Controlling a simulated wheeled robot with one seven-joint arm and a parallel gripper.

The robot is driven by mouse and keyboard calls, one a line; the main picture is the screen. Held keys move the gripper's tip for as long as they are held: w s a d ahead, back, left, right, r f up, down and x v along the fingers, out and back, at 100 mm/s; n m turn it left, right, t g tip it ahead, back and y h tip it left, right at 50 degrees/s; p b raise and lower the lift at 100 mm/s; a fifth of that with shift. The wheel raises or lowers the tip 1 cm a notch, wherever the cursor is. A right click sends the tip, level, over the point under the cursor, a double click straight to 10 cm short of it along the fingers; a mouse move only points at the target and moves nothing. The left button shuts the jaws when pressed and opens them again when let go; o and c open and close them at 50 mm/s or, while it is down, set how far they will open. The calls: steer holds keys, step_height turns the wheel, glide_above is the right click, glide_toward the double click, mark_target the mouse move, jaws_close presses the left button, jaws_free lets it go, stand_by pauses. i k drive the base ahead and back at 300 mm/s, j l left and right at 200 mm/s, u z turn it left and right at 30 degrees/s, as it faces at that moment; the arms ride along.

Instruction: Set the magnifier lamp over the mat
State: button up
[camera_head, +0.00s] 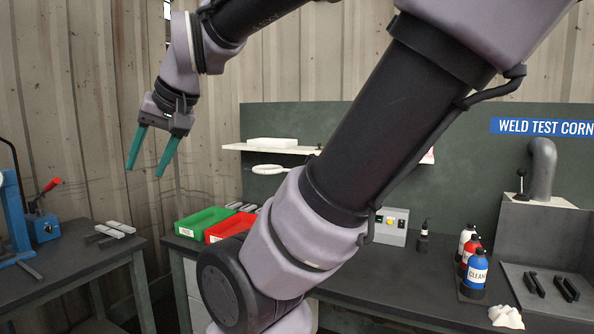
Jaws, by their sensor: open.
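A white oval head (270,169), which looks like the magnifier lamp, shows below the shelf at the back of the bench. The rest of the lamp is hidden behind my arm. I cannot make out the mat; my arm covers the middle of the bench (355,284). My gripper (145,172) is raised at the upper left, in front of the corrugated wall. Its two green fingers are apart, point down and hold nothing. It is left of the white head in the picture and clear of it.
A green bin (205,222) and a red bin (229,227) stand at the bench's left end. Several bottles, one a blue bottle (474,276), and a white rag (507,317) are at the right. A side table (75,262) with metal bars stands at the left.

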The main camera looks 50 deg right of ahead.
mark_target(267, 169)
steer(key=z, duration=1.25)
